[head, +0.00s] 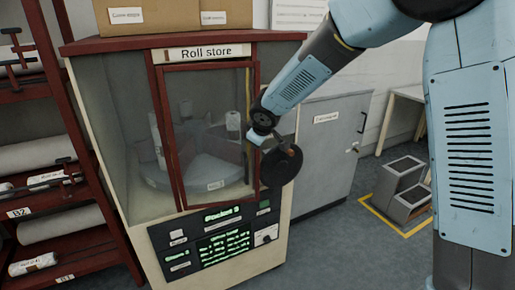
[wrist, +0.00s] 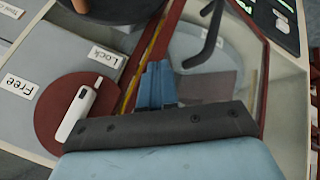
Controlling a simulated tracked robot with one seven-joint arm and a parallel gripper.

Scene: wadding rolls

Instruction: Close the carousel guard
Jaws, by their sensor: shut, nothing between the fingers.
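The carousel guard (head: 207,67) is a red-framed clear door on the front of the roll store. Its red frame and pane also show in the wrist view (wrist: 262,70). A yellow-and-black strip runs along the frame edge; I cannot tell whether the guard is fully shut. A dark bar handle (wrist: 209,38) stands on the pane. My gripper (wrist: 157,72) is shut and empty, its blue fingers over the guard's edge; contact is unclear. A white lever (wrist: 78,112) on a red disc points roughly towards the Lock label (wrist: 104,56).
The Free label (wrist: 30,88) is beside the lever. The roll store (head: 110,140) has a control panel (head: 215,240) below the guard. A rack with rolls (head: 60,222) is at left. A grey cabinet (head: 330,150) stands behind at right, with grey bins (head: 405,190) on the floor.

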